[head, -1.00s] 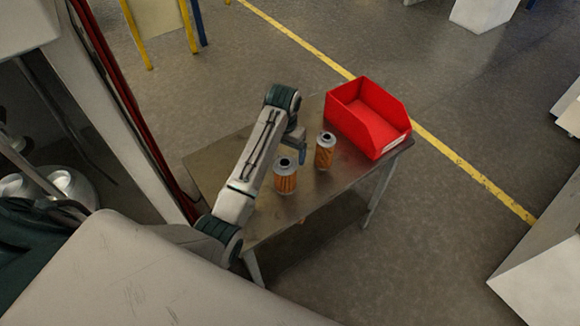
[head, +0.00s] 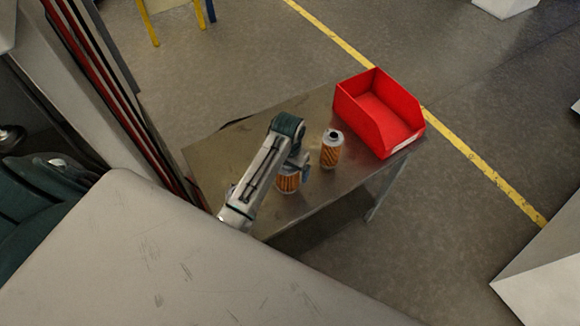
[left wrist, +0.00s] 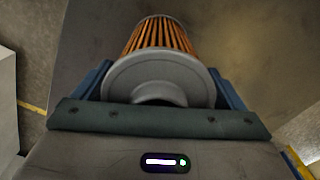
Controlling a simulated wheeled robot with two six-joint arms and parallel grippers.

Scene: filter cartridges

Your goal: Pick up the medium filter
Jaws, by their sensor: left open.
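Two orange pleated filters with grey caps stand upright on the metal table. The nearer filter (head: 287,184) is partly hidden by my left gripper (head: 303,172) in the head view. The other filter (head: 331,152) stands to its right, clear of the gripper. I cannot tell for certain which is the medium one. In the left wrist view, a filter (left wrist: 155,75) with its grey cap toward the camera lies between the two blue fingers of my left gripper (left wrist: 160,72). The jaws are open around it. My right gripper is not in view.
A red open bin (head: 378,112) stands at the right back of the metal table (head: 225,155), beyond the filters. The tabletop left of my arm looks clear. A yellow line (head: 470,175) runs along the floor behind the table.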

